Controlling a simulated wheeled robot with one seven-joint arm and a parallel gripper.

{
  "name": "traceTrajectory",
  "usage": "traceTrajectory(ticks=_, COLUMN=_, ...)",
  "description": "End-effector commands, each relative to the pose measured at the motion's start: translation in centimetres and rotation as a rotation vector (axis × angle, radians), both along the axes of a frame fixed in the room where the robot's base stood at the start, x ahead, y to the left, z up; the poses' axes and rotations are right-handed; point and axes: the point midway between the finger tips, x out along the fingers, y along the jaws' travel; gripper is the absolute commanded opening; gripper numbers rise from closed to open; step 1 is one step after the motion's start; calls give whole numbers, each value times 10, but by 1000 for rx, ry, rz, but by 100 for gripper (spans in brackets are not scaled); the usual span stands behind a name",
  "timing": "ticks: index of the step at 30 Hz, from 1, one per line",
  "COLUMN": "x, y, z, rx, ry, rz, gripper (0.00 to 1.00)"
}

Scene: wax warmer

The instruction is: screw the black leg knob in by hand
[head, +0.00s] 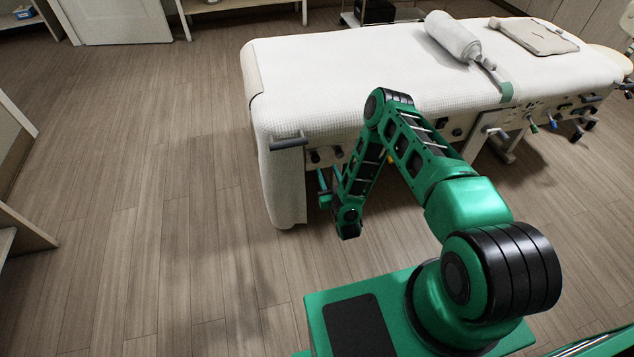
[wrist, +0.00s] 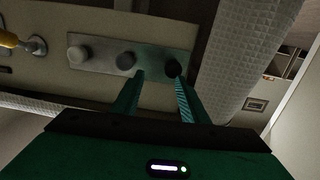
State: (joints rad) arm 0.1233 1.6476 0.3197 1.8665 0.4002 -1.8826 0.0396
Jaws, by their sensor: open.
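In the wrist view, a pale plate (wrist: 100,50) carries three round knobs in a row: a light grey one (wrist: 78,54), a mid-grey one (wrist: 126,61) and a black one (wrist: 172,68). I take the black one as the leg knob. My gripper (wrist: 160,76) is open, its two green fingers pointing at the plate. The black knob shows just beyond the right fingertip, inside the gap's right side. I cannot tell whether a finger touches it. In the head view my gripper (head: 324,188) is low beside the bed's near end, partly hidden by my arm.
The treatment bed (head: 340,75) has a white cover hanging at its end. A grey-handled bar (head: 289,143) juts from its near corner. More knobs and levers (head: 545,118) line its side. A yellow-handled part (wrist: 10,40) shows left of the plate. The floor (head: 170,230) at left is clear.

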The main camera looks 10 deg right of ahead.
Motion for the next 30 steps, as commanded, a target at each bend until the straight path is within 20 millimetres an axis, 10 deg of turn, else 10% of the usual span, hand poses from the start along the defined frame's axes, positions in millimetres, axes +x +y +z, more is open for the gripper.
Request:
traceTrajectory(ticks=8, x=-18, y=14, z=-8, rx=15, ry=-60, rz=8, gripper=40)
traceTrajectory(ticks=30, x=29, y=12, z=-7, rx=15, ry=-60, rz=7, gripper=40)
